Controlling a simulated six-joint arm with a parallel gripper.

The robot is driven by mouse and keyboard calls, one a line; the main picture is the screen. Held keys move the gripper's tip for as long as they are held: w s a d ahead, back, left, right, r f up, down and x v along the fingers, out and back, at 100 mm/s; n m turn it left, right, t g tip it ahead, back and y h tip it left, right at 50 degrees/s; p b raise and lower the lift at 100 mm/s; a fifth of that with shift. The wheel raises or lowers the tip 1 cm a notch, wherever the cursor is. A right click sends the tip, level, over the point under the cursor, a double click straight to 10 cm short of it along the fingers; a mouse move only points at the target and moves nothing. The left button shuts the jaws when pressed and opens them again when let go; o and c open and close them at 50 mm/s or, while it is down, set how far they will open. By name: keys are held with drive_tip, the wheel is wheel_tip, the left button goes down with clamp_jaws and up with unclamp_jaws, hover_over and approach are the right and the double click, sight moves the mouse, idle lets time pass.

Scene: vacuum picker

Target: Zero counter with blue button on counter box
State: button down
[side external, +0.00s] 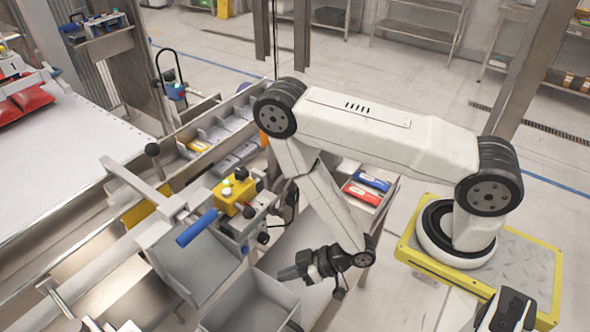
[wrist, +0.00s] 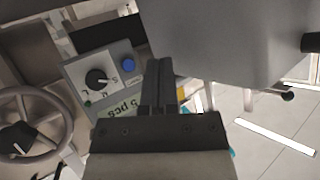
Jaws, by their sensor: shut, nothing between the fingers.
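The counter box (wrist: 78,72) shows in the wrist view, left of my gripper. It is a grey panel with a black rotary knob (wrist: 97,78), a blue button (wrist: 127,64) and a label reading "5 pcs" (wrist: 122,106). My gripper (wrist: 160,66) is shut and empty, its fingers just right of the blue button in the picture. I cannot tell the depth between them. In the side view my gripper (side external: 284,273) hangs at the end of the lowered arm, right of a grey open bin. I cannot make out the blue button there.
In the side view a yellow button box (side external: 233,197) and a blue handle (side external: 197,228) stand left of my gripper. The grey bin (side external: 250,303) is close by. In the wrist view a large grey surface (wrist: 220,40) fills the upper right and a handwheel (wrist: 62,125) is at left.

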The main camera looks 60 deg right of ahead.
drive_tip(key=w, duration=0.8)
drive_tip(key=shift+w, duration=0.2)
idle(2.2)
drive_tip(key=shift+w, duration=0.3)
drive_tip(key=shift+w, duration=0.35)
idle(0.9)
drive_tip(key=shift+s, duration=0.8)
drive_tip(key=shift+s, duration=0.1)
idle(0.3)
drive_tip(key=shift+s, duration=2.4)
drive_tip(key=shift+w, duration=0.15)
